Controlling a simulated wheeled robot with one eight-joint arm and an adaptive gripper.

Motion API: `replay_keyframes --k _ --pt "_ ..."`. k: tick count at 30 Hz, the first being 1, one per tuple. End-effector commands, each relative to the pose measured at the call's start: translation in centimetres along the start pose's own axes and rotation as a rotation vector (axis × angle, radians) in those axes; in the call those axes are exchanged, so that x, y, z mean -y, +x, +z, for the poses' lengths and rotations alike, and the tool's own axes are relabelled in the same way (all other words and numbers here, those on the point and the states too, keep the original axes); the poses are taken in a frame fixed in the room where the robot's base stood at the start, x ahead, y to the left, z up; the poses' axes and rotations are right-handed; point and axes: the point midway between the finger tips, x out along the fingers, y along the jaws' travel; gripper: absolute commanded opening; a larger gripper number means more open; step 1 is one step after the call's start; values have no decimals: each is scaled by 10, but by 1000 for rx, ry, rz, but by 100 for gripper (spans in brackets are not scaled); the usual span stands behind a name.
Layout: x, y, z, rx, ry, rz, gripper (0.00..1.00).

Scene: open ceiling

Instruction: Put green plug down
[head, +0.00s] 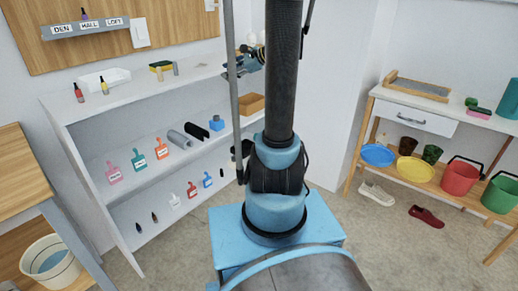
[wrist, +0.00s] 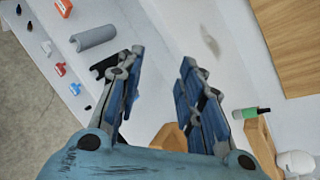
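A small green item with a black end, likely the green plug (wrist: 246,113), shows in the wrist view just right of my gripper's right finger. In the head view my gripper (head: 247,63) is over the right end of the white shelf (head: 125,106), partly hidden by my arm.
A red bottle-like item (head: 79,94) and a yellow one (head: 104,88) stand on the shelf top's left. A rail (head: 65,33) above reads DEN, HALL, LOFT. Lower shelves hold several coloured tags and a brown box (head: 251,103). A table (head: 452,128) with bins stands right.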

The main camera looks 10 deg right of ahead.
Motion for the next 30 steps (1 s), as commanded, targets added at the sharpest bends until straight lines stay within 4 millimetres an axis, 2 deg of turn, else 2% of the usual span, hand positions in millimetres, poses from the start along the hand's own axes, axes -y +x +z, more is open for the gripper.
replay_keyframes --k 1,6,14,21,30 --pt "-19 -1 7 -25 -60 35 34" --pt "-79 -8 16 -115 -286 158 34" --pt "-169 -31 16 -218 -635 371 34" --pt "-245 -62 0 -279 -954 589 34" --pt "-324 -107 -36 -311 -1331 886 34"
